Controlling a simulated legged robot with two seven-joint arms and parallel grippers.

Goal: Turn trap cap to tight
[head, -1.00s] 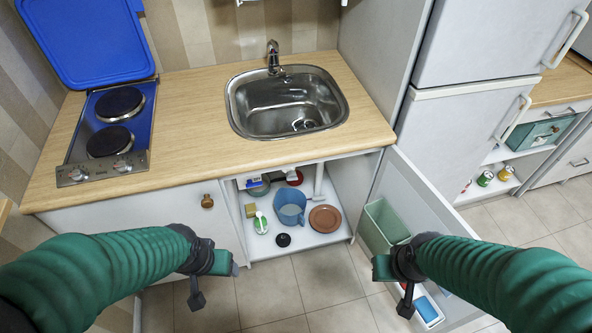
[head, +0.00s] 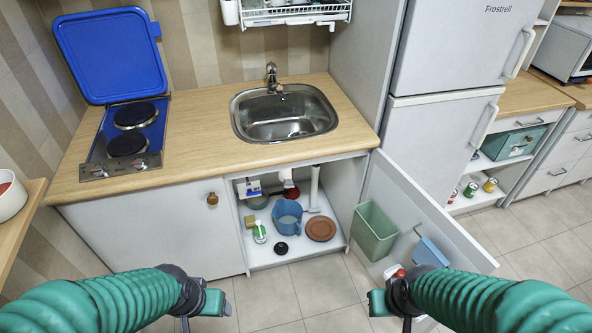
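The sink cabinet below the counter stands open. In it, a red part (head: 291,190) shows under a white fitting (head: 286,175) below the sink; it may be the trap cap, but it is too small to tell how tight it is. A blue jug (head: 287,214) stands on the cabinet floor below it. My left gripper (head: 216,302) is in front of the cabinet, low and to the left, apart from everything. My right gripper (head: 377,303) is low and to the right, near the open door's lower part. Neither visibly holds anything; their finger gaps are unclear.
A white upright pipe (head: 314,187), brown plate (head: 321,228), black round piece (head: 281,248) and green-white bottle (head: 260,232) share the cabinet. The open door (head: 440,222) carries a green bin (head: 375,231) on the right. Floor between my grippers is clear.

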